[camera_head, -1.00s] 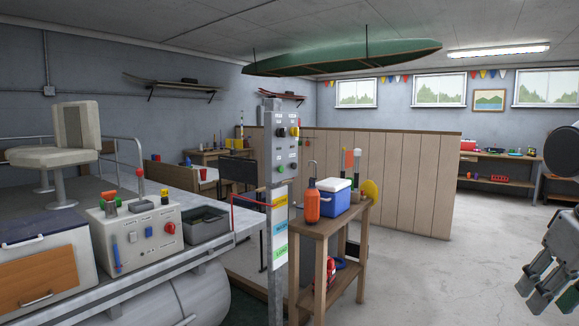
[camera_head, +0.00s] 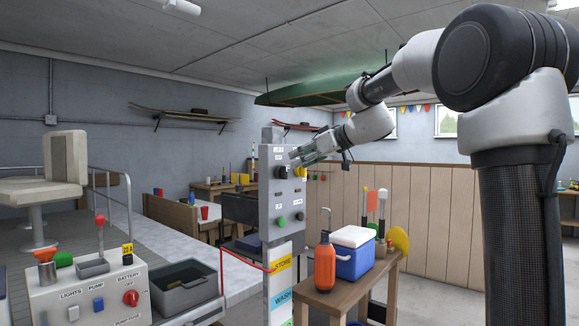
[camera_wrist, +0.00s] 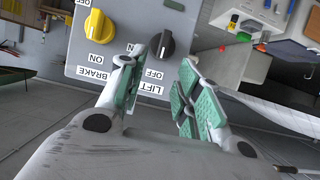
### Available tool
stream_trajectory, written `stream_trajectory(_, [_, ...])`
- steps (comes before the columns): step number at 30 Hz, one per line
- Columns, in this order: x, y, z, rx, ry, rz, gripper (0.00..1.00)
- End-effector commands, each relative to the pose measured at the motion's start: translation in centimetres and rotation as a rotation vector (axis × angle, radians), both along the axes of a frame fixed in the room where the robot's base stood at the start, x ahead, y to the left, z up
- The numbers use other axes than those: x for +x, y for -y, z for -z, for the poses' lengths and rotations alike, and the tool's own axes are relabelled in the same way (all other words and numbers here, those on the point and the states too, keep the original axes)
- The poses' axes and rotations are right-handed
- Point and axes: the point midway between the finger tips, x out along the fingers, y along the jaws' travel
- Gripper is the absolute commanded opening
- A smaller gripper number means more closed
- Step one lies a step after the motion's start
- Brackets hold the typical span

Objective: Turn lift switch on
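The lift switch (camera_wrist: 161,45) is a black rotary knob on a grey control panel (camera_head: 262,215). In the wrist view it appears upside down, with the words OFF and LIFT beside it. A yellow knob (camera_wrist: 98,26) marked BRAKE is next to it. My gripper (camera_wrist: 160,78) is open and empty. Its two green-padded fingers stand on either side of the OFF and LIFT lettering, short of the black knob. I cannot tell if they touch the panel. In the head view my gripper (camera_head: 299,158) is at the panel's upper part.
A wooden stand (camera_head: 345,290) with an orange bottle (camera_head: 325,264) and a blue cooler (camera_head: 354,252) is right of the panel post. A grey console (camera_head: 90,295) with knobs and levers is at the left. A green canoe (camera_head: 320,88) hangs overhead.

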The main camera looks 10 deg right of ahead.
Motion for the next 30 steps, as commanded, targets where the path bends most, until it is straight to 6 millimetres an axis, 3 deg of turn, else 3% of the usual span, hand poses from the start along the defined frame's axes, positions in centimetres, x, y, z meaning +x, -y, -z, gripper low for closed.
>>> stream_trajectory(9, [3.6, -2.7, 2.0, 0.0, -0.003, -0.001, 0.34])
stream_trajectory(20, [4.1, -3.1, 2.2, 0.0, -0.002, 0.0, 0.34])
stream_trajectory(26, [4.1, -3.1, 2.2, -0.001, -0.003, 0.0, 0.0])
stream_trajectory(30, [4.1, -3.1, 2.2, -0.001, -0.003, 0.0, 0.0])
